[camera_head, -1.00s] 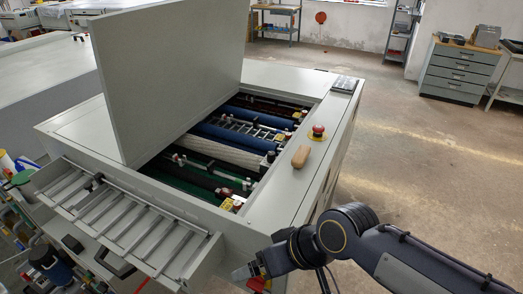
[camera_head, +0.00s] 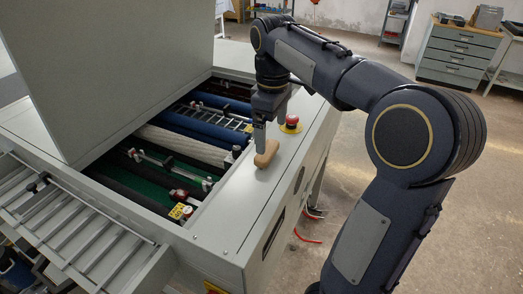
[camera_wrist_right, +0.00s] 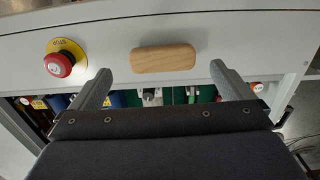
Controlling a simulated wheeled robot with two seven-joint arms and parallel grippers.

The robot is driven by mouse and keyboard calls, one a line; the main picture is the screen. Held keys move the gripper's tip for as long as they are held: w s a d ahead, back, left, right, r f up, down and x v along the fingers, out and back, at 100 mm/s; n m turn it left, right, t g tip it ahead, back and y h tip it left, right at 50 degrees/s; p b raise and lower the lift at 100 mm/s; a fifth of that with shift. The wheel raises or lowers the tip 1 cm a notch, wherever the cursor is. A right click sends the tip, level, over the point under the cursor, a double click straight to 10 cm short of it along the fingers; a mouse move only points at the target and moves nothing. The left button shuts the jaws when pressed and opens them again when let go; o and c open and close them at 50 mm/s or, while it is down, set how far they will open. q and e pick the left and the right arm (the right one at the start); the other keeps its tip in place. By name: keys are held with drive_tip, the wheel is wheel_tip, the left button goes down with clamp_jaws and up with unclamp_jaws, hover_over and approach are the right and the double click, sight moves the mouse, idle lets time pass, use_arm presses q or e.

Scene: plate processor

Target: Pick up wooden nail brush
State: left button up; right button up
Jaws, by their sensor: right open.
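The wooden nail brush (camera_head: 266,153) is a small light-brown rounded block. It lies on the grey side top of the plate processor (camera_head: 236,205). In the right wrist view the brush (camera_wrist_right: 163,58) lies ahead of the fingertips, centred between them. My right gripper (camera_head: 266,138) points down directly above the brush in the head view. In the wrist view my right gripper (camera_wrist_right: 160,72) is open, with its two fingers spread wider than the brush and nothing between them. My left gripper is in neither view.
A red emergency stop button on a yellow base (camera_head: 291,122) stands close to the brush; it also shows in the wrist view (camera_wrist_right: 60,62). The raised lid (camera_head: 110,75) stands left of the open roller bay (camera_head: 165,150). A slatted tray (camera_head: 75,225) is at the front left.

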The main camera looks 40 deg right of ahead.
sight(269, 150)
drive_tip(key=f, duration=0.7)
drive_tip(key=shift+w+a, duration=0.2)
drive_tip(key=shift+a, duration=0.05)
drive_tip(key=shift+r, duration=0.1)
drive_tip(key=c, duration=0.8)
drive_tip(key=shift+r, duration=0.6)
drive_tip(key=a+r, duration=0.4)
drive_tip(key=w+a+r, duration=0.1)
drive_tip(key=a+r, duration=0.3)
drive_tip(key=a, duration=0.1)
drive_tip(key=a+r, duration=0.3)
drive_tip(key=a, duration=0.2)
drive_tip(key=shift+w+r, duration=0.3)
drive_tip(key=shift+r, duration=0.1)
